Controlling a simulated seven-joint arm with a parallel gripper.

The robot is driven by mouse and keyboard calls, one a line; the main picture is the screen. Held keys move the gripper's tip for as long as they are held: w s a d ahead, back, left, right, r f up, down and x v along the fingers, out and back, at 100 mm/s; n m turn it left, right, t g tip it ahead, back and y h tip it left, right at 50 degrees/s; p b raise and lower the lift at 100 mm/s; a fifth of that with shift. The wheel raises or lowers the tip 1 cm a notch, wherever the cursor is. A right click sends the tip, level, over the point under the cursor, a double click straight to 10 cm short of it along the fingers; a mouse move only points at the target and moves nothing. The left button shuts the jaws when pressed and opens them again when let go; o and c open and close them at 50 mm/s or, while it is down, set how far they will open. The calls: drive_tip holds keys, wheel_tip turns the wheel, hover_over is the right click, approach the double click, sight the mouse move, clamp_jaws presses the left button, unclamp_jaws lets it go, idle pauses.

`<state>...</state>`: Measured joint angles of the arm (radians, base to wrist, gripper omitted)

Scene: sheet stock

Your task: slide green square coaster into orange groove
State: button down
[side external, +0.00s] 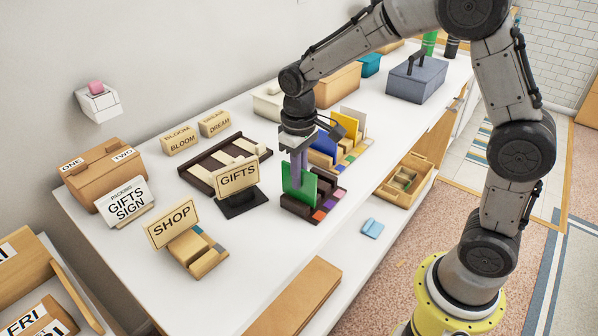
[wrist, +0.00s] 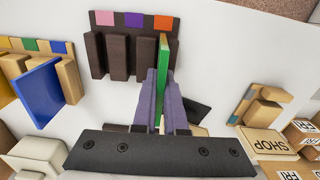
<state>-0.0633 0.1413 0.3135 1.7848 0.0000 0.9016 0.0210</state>
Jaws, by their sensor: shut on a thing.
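My gripper (side external: 298,172) is shut on the green square coaster (side external: 305,191), which it holds upright. The wrist view shows the coaster (wrist: 163,55) edge-on between my two finger pads (wrist: 161,85). The dark brown grooved rack (wrist: 117,44) has pink, purple and orange marks along one edge. The coaster lines up with the orange mark (wrist: 163,22), at the rack's right end in the wrist view. In the side view it stands at the dark rack (side external: 299,208), near the orange mark (side external: 318,215). I cannot tell whether its lower edge is inside the groove.
A wooden rack (wrist: 70,82) holding a blue sheet (wrist: 38,92) stands beside the dark rack. The GIFTS sign (side external: 238,176) on its black base stands close to the left in the side view. The SHOP sign (side external: 171,223) stands nearer the front. White table surface lies between them.

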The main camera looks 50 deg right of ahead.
drive_tip(key=shift+f, duration=1)
idle(0.7)
drive_tip(key=c, duration=0.9)
unclamp_jaws()
drive_tip(key=shift+r, duration=4)
